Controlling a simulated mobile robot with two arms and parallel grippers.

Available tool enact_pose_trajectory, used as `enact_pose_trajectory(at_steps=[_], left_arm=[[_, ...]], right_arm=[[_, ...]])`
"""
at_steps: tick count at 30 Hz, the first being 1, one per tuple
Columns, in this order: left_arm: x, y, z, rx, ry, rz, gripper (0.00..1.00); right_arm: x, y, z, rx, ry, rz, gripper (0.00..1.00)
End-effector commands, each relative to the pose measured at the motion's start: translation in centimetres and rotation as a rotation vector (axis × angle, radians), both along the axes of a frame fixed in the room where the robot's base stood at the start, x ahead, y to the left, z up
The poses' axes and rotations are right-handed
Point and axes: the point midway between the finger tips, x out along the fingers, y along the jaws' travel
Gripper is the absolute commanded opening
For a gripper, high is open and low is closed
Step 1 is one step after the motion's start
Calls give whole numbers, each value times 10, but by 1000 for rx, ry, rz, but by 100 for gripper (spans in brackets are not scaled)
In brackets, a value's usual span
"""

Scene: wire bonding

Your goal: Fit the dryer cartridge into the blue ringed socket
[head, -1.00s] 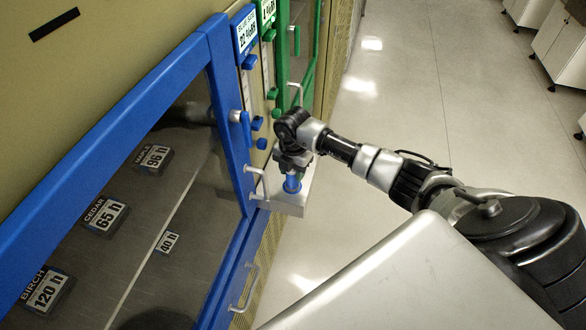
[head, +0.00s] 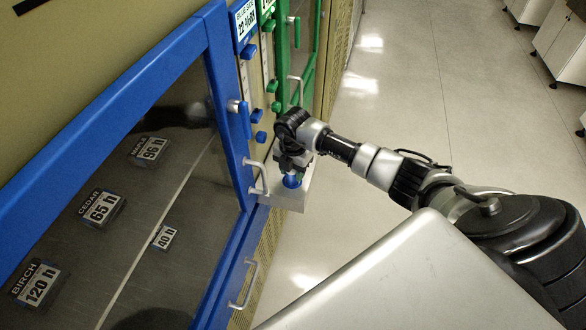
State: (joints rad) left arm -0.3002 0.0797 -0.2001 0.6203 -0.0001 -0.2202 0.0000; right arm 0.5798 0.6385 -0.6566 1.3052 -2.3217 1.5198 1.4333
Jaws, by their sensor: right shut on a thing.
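My right gripper (head: 292,168) points down over a pale block-shaped bracket (head: 290,201) on the cabinet's right side. It is shut on the dryer cartridge (head: 292,181), of which only a small blue part shows below the jaws. The cartridge sits low at the top of the bracket. The blue ring of the socket cannot be told apart from the cartridge here, so how deep it sits is unclear. My left gripper is not in view.
A green-framed door (head: 304,50) is behind. Labelled blocks lie behind the glass.

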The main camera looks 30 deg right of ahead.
Motion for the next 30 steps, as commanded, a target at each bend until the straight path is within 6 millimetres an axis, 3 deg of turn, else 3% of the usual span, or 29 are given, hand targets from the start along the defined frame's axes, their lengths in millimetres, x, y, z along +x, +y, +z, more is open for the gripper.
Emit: enact_pose_trajectory(at_steps=[13, 14, 19, 30], left_arm=[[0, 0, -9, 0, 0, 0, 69], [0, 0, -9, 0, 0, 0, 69], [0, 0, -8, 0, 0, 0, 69], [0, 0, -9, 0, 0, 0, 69]], right_arm=[[0, 0, -12, 0, -1, 0, 14], [0, 0, -12, 0, -1, 0, 41], [0, 0, -11, 0, -1, 0, 67], [1, 0, -6, 1, -2, 1, 69]])
